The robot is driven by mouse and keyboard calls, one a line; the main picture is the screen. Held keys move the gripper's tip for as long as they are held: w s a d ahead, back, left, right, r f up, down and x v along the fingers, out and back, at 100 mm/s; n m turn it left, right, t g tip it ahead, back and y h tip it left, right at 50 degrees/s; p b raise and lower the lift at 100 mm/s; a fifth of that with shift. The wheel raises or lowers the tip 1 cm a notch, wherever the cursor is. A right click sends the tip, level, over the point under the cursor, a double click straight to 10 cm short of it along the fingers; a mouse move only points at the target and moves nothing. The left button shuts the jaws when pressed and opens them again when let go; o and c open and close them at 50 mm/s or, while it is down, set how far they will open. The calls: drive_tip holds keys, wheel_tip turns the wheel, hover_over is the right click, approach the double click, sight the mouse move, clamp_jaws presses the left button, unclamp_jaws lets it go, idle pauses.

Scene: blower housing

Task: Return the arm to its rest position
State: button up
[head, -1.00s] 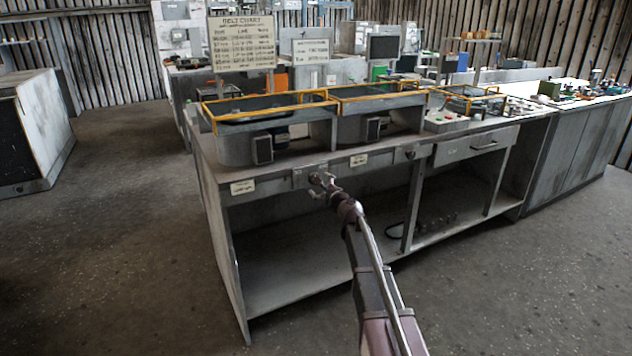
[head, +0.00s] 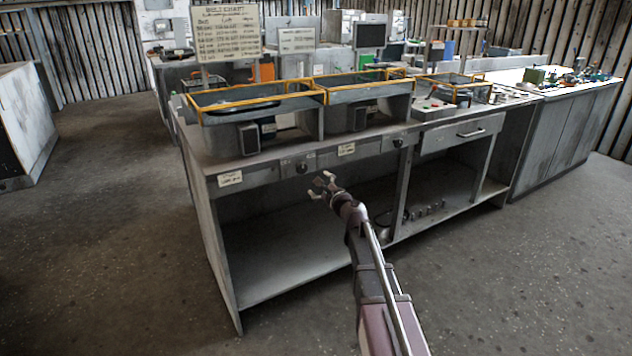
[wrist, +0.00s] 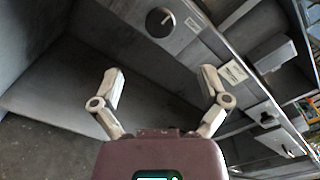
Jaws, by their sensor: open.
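My gripper (head: 322,186) is open and empty at the end of my extended arm. In the head view it is in front of the workbench (head: 262,174), just below the level of its labelled front panel. In the wrist view my gripper (wrist: 160,85) has its two fingers spread wide with nothing between them. Beyond the fingers are the bench's open lower shelf and a dark round knob (wrist: 160,22) on the front panel. I cannot tell the exact gap between the fingertips and the bench.
Orange-framed housings (head: 250,107) stand on the bench top. A drawer (head: 462,134) is on the bench's right front. A second bench with small parts (head: 570,88) adjoins at right. A pale cabinet (head: 24,122) stands at far left. The floor in front is clear.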

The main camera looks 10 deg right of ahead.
drive_tip(key=s+a+f+n+g+y, duration=0.2)
drive_tip(key=s+a+f+n+g, duration=0.75)
drive_tip(key=s+n, duration=0.5)
drive_tip(key=s+d+f+n+g+h, duration=0.3)
drive_tip(key=s+f+n+g+h, duration=0.15)
drive_tip(key=s, duration=0.55)
drive_tip(key=s+d+f+n+g+h, duration=0.3)
drive_tip(key=s+f+n, duration=0.15)
drive_tip(key=s, duration=0.55)
wheel_tip(320, 180, up, 26)
drive_tip(key=p, duration=2.6)
drive_tip(key=shift+w+r, duration=0.15)
drive_tip(key=shift+w, duration=0.1)
